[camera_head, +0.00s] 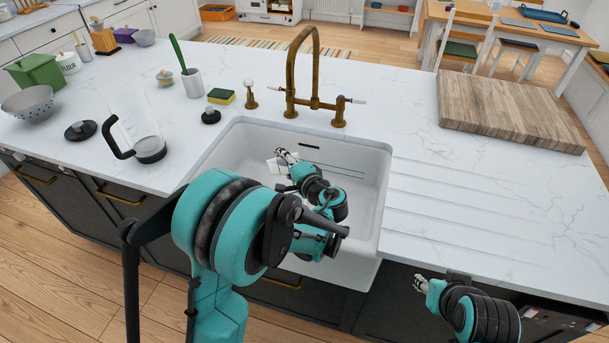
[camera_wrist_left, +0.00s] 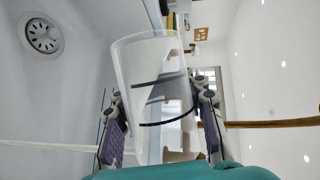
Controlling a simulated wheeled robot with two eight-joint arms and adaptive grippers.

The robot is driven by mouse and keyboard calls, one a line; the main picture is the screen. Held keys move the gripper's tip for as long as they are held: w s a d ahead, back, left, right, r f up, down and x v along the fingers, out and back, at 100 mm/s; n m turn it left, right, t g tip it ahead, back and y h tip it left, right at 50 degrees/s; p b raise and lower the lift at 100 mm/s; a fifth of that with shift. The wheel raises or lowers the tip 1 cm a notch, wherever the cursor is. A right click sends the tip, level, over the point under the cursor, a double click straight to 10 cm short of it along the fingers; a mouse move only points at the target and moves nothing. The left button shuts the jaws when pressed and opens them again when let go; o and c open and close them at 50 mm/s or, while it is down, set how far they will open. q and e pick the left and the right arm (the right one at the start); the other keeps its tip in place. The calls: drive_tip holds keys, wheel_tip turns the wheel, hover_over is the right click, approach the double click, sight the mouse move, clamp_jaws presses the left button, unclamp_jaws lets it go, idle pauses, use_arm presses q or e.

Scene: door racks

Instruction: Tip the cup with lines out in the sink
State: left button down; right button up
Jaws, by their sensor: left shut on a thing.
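In the left wrist view a clear cup with black lines (camera_wrist_left: 152,90) sits between the two fingers of my left gripper (camera_wrist_left: 155,130), which is shut on it. The cup lies roughly on its side, with its wide rim away from the gripper. A pale patch shows through its wall; I cannot tell if it is contents. In the head view my left gripper (camera_head: 284,157) is inside the white sink (camera_head: 223,155), and the cup is hardly visible there. The drain (camera_wrist_left: 42,37) shows in the left wrist view. My right gripper (camera_head: 420,284) is outside the counter's front; its jaws are too small to judge.
A brass tap (camera_head: 290,75) arches behind the sink. A glass jug (camera_head: 140,135), a colander (camera_head: 28,103) and a sponge (camera_head: 221,96) stand on the left counter. A wooden board (camera_head: 510,108) lies at right. The ridged counter right of the sink is clear.

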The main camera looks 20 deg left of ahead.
use_arm(q)
drive_tip(key=shift+d+r+m+y+b, duration=0.1)
drive_tip(key=shift+r+m+y+b, duration=0.25)
drive_tip(key=shift+m, duration=0.25)
idle(0.6)
drive_tip(key=shift+s+a+f+n+h+p, duration=0.15)
drive_tip(key=shift+n+h+p, duration=0.1)
drive_tip(key=shift+n+p, duration=0.25)
drive_tip(key=shift+a+f+n+h+p, duration=0.1)
drive_tip(key=shift+a+n+h+p, duration=0.1)
drive_tip(key=shift+n+p, duration=0.3)
drive_tip(key=shift+s+a+f+n+h, duration=0.25)
drive_tip(key=shift+a+f+n+h, duration=0.2)
drive_tip(key=shift+f+n, duration=0.3)
drive_tip(key=a+n+h, duration=0.1)
drive_tip(key=n+h, duration=0.1)
drive_tip(key=n, duration=0.1)
drive_tip(key=s+a+n+t+h, duration=0.1)
drive_tip(key=n+h, duration=0.1)
drive_tip(key=n, duration=0.1)
drive_tip(key=s+a+f+n+t+h+b, duration=0.1)
drive_tip(key=n+h, duration=0.1)
drive_tip(key=n, duration=0.1)
drive_tip(key=shift+a, duration=0.1)
